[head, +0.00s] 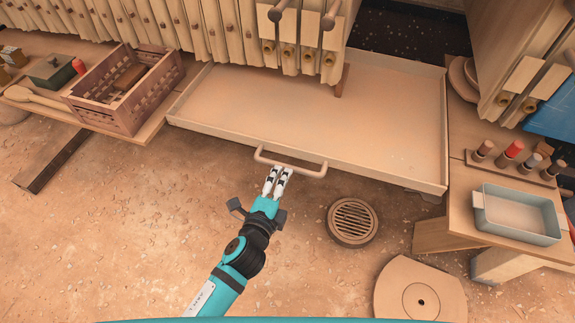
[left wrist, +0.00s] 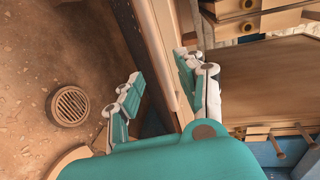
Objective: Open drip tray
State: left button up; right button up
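The drip tray (head: 390,150) is a wide, shallow tan tray that extends out from under the row of filter plates, with its inside empty. A bar handle (head: 312,173) is on its front wall. My left gripper (head: 278,171) is at the left part of this handle, with its fingertips at the bar. In the left wrist view my left gripper (left wrist: 160,88) has its two fingers apart, with a pinkish bar running between them. I cannot tell whether either finger touches the bar. My right gripper is not in view.
A floor drain (head: 353,221) and a round disc (head: 420,292) lie in front of the tray. A low bench with a grey-blue pan (head: 518,214) stands right. A slatted crate (head: 125,88) sits on a shelf at left. The floor at front left is mostly clear.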

aim_at(288, 166)
pick_arm(q)
jog(key=x, duration=0.5)
jog(key=shift+w+d, duration=0.15)
jog(key=shift+w, duration=0.25)
grip_shut()
jog(key=shift+f, duration=0.1)
